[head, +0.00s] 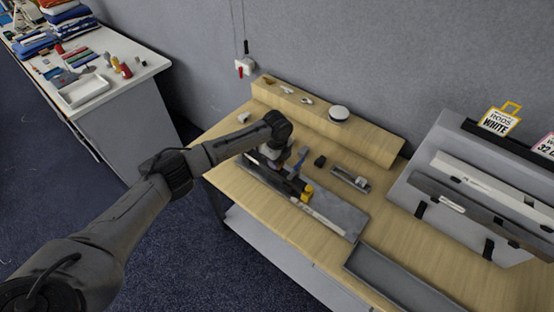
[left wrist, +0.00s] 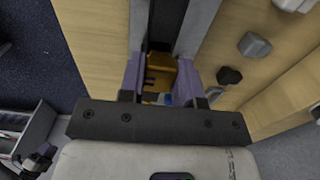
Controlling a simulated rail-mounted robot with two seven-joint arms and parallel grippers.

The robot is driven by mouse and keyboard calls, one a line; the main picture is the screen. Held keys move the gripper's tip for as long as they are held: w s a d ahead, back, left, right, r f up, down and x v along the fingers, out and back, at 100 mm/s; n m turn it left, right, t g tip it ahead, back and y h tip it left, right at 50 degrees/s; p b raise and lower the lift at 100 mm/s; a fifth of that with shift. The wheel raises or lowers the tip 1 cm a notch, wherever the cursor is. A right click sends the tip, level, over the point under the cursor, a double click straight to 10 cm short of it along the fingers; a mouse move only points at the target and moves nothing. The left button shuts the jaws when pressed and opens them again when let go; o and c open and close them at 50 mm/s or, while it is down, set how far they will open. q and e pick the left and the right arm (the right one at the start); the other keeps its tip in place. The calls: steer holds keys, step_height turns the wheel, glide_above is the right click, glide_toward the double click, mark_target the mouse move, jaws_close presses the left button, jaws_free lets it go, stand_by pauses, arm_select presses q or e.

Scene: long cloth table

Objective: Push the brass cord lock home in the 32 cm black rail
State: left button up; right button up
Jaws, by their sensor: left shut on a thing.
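My left gripper (head: 296,184) is low over the grey fixture (head: 347,216) on the wooden table. In the left wrist view, the fingers of my left gripper (left wrist: 163,80) close around a brass-coloured block (left wrist: 160,72). This block looks like the cord lock and also shows as a yellow spot (head: 307,194) in the head view. A dark strip, apparently the black rail (left wrist: 163,18), runs away from the block between grey bars. How deep the block sits in the rail is hidden by the fingers.
A small black block (head: 320,161) and a grey metal holder (head: 350,180) lie behind the fixture. A wooden ledge (head: 370,142) runs along the wall. A grey tray (head: 400,284) is at the front right. A sloped rack (head: 470,190) with rails stands at right.

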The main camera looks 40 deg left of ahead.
arm_select(q)
steer(key=shift+p, duration=0.3)
stand_by(0.9)
steer(key=shift+p, duration=0.3)
stand_by(0.4)
steer(key=shift+p, duration=0.3)
stand_by(0.6)
steer(key=shift+f+b, duration=0.9)
steer(key=shift+f, duration=0.5)
steer(key=o, duration=1)
steer(key=shift+r, duration=0.15)
